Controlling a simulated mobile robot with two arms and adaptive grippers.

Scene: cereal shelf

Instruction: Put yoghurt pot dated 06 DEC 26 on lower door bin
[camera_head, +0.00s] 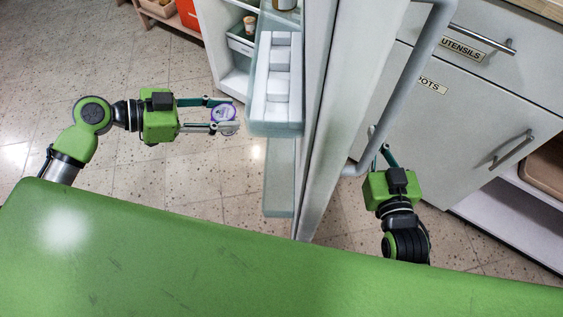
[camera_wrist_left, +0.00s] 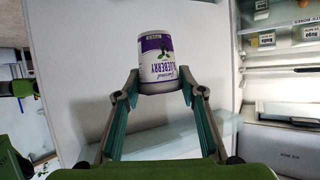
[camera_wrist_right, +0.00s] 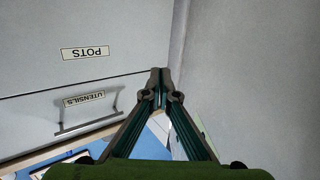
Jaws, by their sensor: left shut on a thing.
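A white and purple blueberry yoghurt pot (camera_head: 222,112) is held between the fingertips of my left gripper (camera_head: 229,114). It also shows in the left wrist view (camera_wrist_left: 158,62); its date is too small to read. The pot is in the air just left of the open fridge door (camera_head: 338,115). The lower door bin (camera_head: 279,188) is a pale translucent bin low on the door, partly hidden beneath the upper bin (camera_head: 277,128). My right gripper (camera_head: 379,147) is on the other side of the door, near its handle (camera_head: 404,98). Its fingertips meet, with nothing seen between them.
The upper bin holds white blocks. Fridge shelves (camera_head: 240,83) stand behind the door with a small jar (camera_head: 249,24). Cabinet fronts labelled UTENSILS (camera_head: 462,47) and POTS (camera_head: 432,85) are at right. My green base covers the front. Open tiled floor (camera_head: 190,190) lies left of the door.

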